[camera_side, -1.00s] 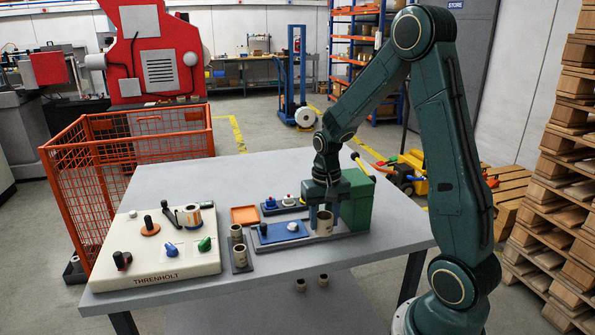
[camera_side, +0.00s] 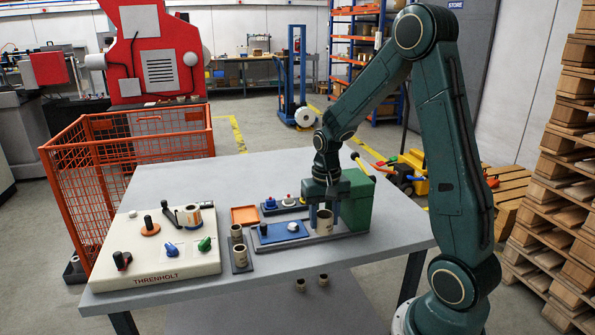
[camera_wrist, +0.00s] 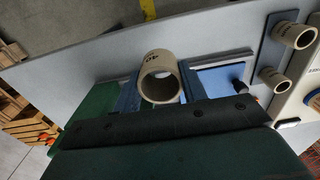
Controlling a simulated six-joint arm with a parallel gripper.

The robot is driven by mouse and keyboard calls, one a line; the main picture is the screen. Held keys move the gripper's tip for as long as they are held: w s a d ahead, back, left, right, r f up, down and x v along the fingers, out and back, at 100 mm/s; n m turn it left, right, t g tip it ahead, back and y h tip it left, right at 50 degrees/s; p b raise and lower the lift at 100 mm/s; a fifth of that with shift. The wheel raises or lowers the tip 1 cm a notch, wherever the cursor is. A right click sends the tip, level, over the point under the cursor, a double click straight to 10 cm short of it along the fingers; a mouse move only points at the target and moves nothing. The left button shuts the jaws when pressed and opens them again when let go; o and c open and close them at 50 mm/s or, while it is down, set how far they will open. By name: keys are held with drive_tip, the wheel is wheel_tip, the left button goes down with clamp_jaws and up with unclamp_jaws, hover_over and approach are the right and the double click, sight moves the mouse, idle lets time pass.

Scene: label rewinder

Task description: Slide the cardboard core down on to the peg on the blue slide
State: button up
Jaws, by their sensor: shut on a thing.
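The tan cardboard core (camera_side: 325,224) is upright between the fingers of my gripper (camera_side: 324,212), which is shut on it. In the wrist view the core (camera_wrist: 161,82) shows its round open end between the two blue fingers. The blue slide (camera_side: 272,236) lies to the left of the core, on a dark base beside the green housing. I cannot tell whether the core touches the base.
The green housing (camera_side: 357,200) stands close to the right of my gripper. A dark strip with two smaller cores (camera_side: 240,255) lies left of the slide. The white THRENHOLT panel (camera_side: 150,262) fills the table's left. An orange tray (camera_side: 244,215) and a switch box (camera_side: 284,205) are behind.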

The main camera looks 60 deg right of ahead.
wheel_tip(320, 180, up, 11)
hover_over(293, 224)
drive_tip(key=shift+f, duration=2.6)
drive_tip(key=shift+f, duration=0.3)
drive_tip(key=shift+s+a+f, duration=0.1)
drive_tip(key=shift+f, duration=5.05)
drive_tip(key=o, duration=0.8)
